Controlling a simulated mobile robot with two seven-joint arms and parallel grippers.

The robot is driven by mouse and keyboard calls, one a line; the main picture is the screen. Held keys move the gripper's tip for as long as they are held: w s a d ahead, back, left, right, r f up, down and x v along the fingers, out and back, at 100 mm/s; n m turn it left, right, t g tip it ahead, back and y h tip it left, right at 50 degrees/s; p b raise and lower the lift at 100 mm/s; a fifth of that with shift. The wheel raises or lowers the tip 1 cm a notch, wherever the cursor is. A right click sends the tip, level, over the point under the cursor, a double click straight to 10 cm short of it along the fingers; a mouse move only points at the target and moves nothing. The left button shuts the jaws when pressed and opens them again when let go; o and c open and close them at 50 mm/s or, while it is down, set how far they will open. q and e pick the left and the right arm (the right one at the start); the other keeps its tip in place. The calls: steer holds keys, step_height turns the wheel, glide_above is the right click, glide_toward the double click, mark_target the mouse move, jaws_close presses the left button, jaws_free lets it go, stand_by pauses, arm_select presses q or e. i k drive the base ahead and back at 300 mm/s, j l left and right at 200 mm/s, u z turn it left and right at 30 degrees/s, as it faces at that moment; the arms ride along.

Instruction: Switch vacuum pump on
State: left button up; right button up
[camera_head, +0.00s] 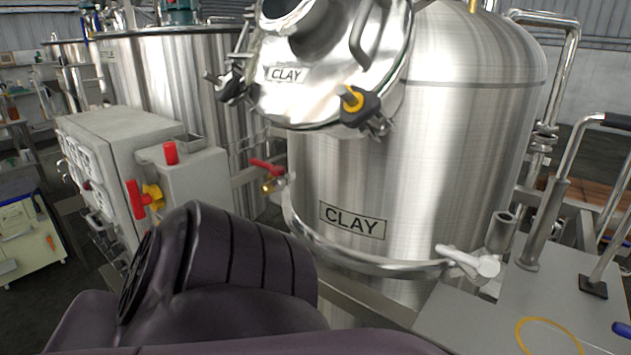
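No thing in view can be clearly told as the vacuum pump. A grey control box (118,150) stands left of the CLAY tank. A smaller grey box (196,178) on its right side carries a red knob (171,152) on top and a red and yellow rotary switch (147,198) on its front. I cannot tell what these controls belong to, or the switch's setting. A dark arm link of mine fills the lower middle and hides the lower part of the boxes. Neither of my grippers shows.
A steel tank (430,130) labelled CLAY fills the centre right, its round lid (330,85) swung open. A red-handled valve (268,168) sticks out left of it. Another steel tank (160,75) stands behind the boxes. A grey platform (480,325) with pipes is at right, a cart (25,240) at far left.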

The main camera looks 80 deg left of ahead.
mark_target(117, 250)
steer(key=u, duration=3.85)
steer(key=i+j, duration=0.1)
steer(key=j, duration=0.25)
steer(key=i+j+z, duration=0.1)
steer(key=j, duration=0.3)
steer(key=i+j, duration=0.1)
steer(key=j, duration=0.3)
